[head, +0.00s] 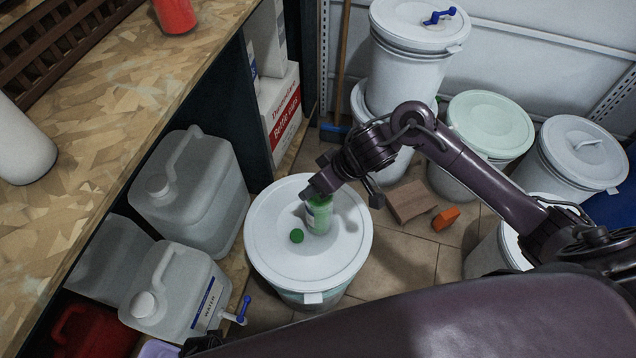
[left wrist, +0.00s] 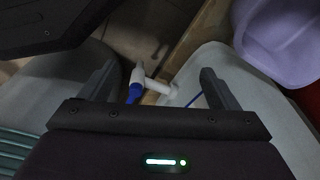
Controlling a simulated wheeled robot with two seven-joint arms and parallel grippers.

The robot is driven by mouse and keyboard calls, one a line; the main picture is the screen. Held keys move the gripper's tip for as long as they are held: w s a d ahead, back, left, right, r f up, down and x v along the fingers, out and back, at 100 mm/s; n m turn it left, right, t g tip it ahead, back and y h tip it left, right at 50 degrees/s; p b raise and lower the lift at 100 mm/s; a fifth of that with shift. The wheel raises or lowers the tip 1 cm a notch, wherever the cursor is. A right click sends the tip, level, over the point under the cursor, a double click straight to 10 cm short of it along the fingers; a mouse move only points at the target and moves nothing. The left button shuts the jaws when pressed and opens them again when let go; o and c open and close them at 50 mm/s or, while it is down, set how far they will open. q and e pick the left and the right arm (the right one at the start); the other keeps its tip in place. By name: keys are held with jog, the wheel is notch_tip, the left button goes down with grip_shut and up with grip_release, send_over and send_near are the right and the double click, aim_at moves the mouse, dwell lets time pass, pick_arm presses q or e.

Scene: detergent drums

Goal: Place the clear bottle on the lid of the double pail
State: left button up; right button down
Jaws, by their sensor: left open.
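A small clear, green-tinted bottle (head: 319,217) is upright on the white lid of the front drum (head: 262,250). My right gripper (head: 322,190) reaches down over the bottle's top and hides it; I cannot tell whether its fingers are closed on it. Two white pails stand stacked at the back; the upper one (head: 415,65) has a lid (head: 400,20) with a blue-handled item on it. I take this stack as the double pail. My left gripper (left wrist: 158,88) is open and empty in the left wrist view, above a white tap with a blue lever (left wrist: 150,85).
A green ball (head: 297,236) lies on the front lid beside the bottle. Water jugs (head: 178,290) stand left of the drum. A brown block (head: 410,200) and an orange item (head: 446,218) lie on the floor. A green-lidded drum (head: 490,125) stands right of the stack.

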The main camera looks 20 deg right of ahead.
jog(key=c, duration=0.5)
grip_release()
jog(key=shift+d+r, duration=0.15)
jog(key=shift+r, duration=0.25)
pick_arm(q)
jog(key=s+a+f+p, duration=0.1)
jog(key=s+f+p, duration=0.2)
jog(key=s, duration=0.3)
jog(key=shift+a, duration=0.2)
pick_arm(e)
jog(key=v, duration=1.1)
jog(key=shift+s+r, duration=0.1)
jog(key=shift+s, duration=0.1)
pick_arm(q)
jog(key=shift+s+f, duration=0.1)
